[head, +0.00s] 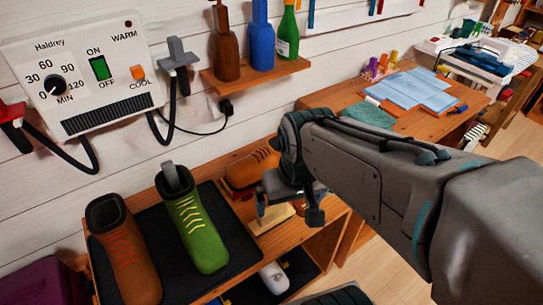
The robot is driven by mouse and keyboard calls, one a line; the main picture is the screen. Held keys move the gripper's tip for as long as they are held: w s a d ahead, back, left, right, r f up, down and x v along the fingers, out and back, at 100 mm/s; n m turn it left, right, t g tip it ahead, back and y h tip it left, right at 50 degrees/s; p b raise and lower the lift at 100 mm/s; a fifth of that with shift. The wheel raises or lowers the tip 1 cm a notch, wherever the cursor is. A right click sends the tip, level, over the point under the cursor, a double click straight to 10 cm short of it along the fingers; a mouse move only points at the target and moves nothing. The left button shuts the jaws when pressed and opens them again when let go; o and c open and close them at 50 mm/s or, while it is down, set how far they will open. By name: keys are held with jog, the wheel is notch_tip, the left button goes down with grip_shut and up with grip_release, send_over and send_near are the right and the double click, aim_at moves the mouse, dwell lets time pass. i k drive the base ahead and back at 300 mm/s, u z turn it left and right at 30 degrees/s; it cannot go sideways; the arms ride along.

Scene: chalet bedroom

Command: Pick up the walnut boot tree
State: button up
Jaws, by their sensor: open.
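My gripper (288,207) is in the head view above the right part of the wooden bench (262,152), fingers downward and apart. A pale tan piece (272,218) shows just below and behind the fingers; the gripper covers part of it. I cannot tell whether it is part of the walnut boot tree, or whether the fingers touch it. I see no clearly recognisable walnut boot tree. A brown low shoe with orange laces (250,168) lies just behind and left of the gripper.
A brown boot with red laces (125,252) and a green boot (198,230) stand on a black mat (238,245) at left. A white item (273,277) lies on the lower shelf. A bottle shelf (262,72) and dryer panel (85,75) are on the wall. A desk (335,95) stands behind my arm.

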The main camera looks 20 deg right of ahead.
aim_at(223, 43)
jog(key=k, duration=1.3)
jog(key=z, duration=0.75)
jog(key=i, duration=1.2)
jog(key=u, duration=0.7)
jog(key=i, duration=0.55)
jog(key=u, duration=0.65)
